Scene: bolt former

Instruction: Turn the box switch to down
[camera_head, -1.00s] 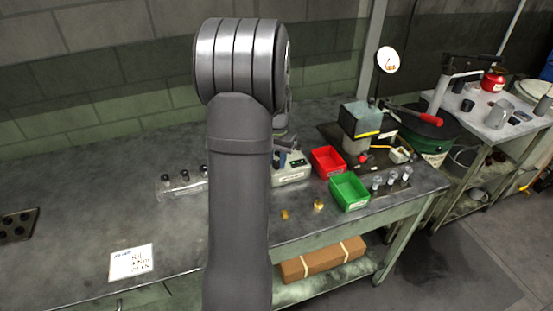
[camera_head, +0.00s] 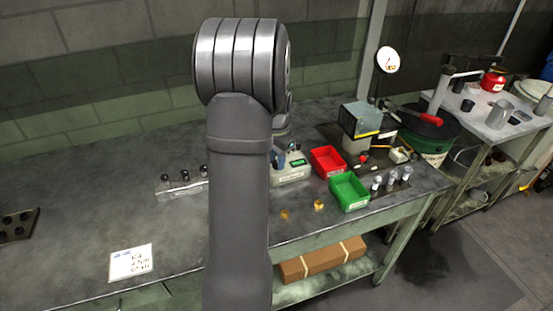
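A pale box (camera_head: 291,174) with a small green patch on top stands on the bench, just right of my arm. A smaller cream box (camera_head: 401,154) sits further right, beside the machine with the dark block. I cannot tell for sure which of them carries the box switch, and its position is too small to read. My wrist shows at the right edge of my arm, above the pale box. My gripper is mostly hidden behind my arm, close over or beside that box. Its fingers cannot be made out clearly, nor whether they touch anything.
A red bin (camera_head: 327,161) and a green bin (camera_head: 349,192) stand right of the pale box. Small brass pieces (camera_head: 319,205) lie in front. A clear rack (camera_head: 183,188) with black-topped pegs and a paper card (camera_head: 131,263) lie left. The bench's left middle is clear.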

